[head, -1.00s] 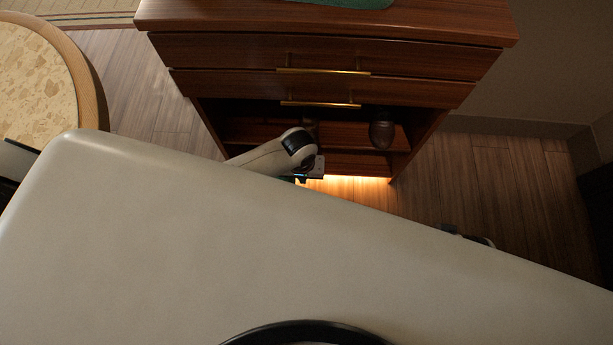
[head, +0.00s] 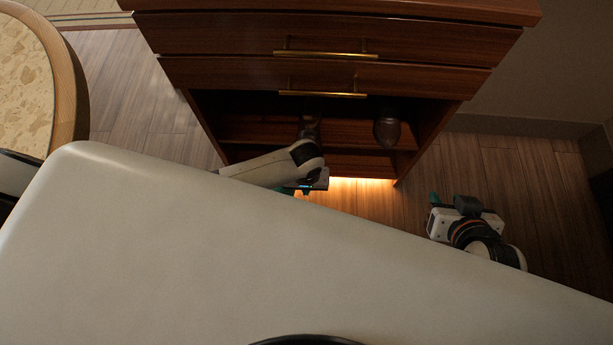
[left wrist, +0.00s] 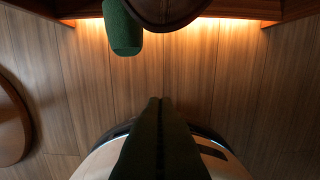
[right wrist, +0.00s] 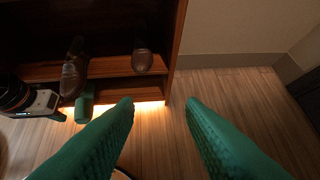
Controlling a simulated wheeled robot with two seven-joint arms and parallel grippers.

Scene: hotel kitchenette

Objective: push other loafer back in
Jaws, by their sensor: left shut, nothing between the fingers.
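Two dark brown loafers are on the cabinet's lower shelf. The left loafer (head: 309,129) is partly hidden by my left arm; its toe pokes past the shelf edge in the right wrist view (right wrist: 73,75). The right loafer (head: 387,130) lies further in there (right wrist: 143,60). My left gripper (head: 312,183) is low in front of the left loafer. In the left wrist view its fingers (left wrist: 155,105) are together and empty, below a dark loafer toe (left wrist: 166,10). My right gripper (right wrist: 158,105) is open and empty, right of the cabinet in the head view (head: 434,202).
The cabinet has two drawers with brass handles (head: 323,94) above the shelf (head: 345,133). A lit strip glows beneath it. A round table (head: 65,75) stands at left. Wood floor (head: 500,180) is clear at right.

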